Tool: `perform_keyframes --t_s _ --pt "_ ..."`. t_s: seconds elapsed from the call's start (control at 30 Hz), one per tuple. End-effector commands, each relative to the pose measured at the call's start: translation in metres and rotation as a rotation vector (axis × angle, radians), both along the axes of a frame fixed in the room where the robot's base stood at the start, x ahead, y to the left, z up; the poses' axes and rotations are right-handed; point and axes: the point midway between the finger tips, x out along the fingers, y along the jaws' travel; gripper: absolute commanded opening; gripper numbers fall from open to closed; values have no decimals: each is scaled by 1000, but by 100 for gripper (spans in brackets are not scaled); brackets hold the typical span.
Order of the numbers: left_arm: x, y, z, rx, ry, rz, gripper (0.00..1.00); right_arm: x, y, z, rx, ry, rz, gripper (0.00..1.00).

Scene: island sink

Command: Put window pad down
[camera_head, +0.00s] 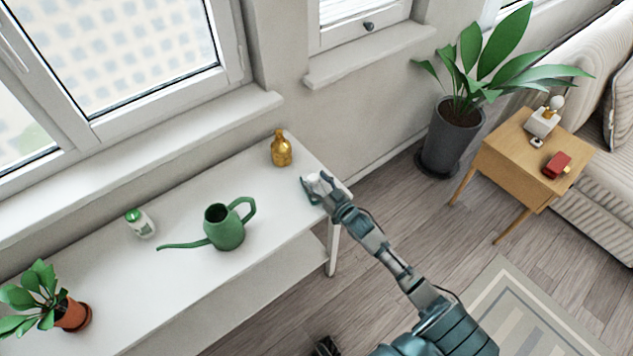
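My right gripper (311,188) is at the right end of the white table (180,282), low over its top, close to the right edge. A small whitish and teal shape shows at its fingertips. It may be the window pad, but it is too small and too covered by the hand to tell it from the fingers. Whether the fingers are closed on it is not clear. A dark piece (325,346) at the bottom edge may be part of my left gripper, mostly out of the picture.
A gold bottle (281,150) stands just behind my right gripper. A green watering can (224,230), a green-capped white bottle (140,223) and a potted plant (72,314) stand further left. A wooden side table (515,155) and big plant (452,135) are right.

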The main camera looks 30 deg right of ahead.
Motion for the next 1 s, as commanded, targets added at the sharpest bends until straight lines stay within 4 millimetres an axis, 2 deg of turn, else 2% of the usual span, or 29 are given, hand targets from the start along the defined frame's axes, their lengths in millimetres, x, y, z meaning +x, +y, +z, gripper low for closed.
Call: perform_keyframes --t_s 0.17,0.3,0.4,0.5,0.8,1.0 --pt "-1 0 -3 0 4 1 61 0 1 -1 -1 -1 0 61" --pt "2 -1 19 -11 -46 -3 61 0 1 -8 -1 0 1 61" --pt "-3 1 15 -1 -6 0 61 -24 -1 -2 0 1 0 61" --pt "1 0 -1 0 0 -1 61 -48 -4 2 0 -2 1 61" --pt "7 -2 -38 0 9 -3 61 -125 -10 1 0 2 0 61" --pt "8 -2 -52 0 11 -4 61 -160 -12 1 0 1 0 61"
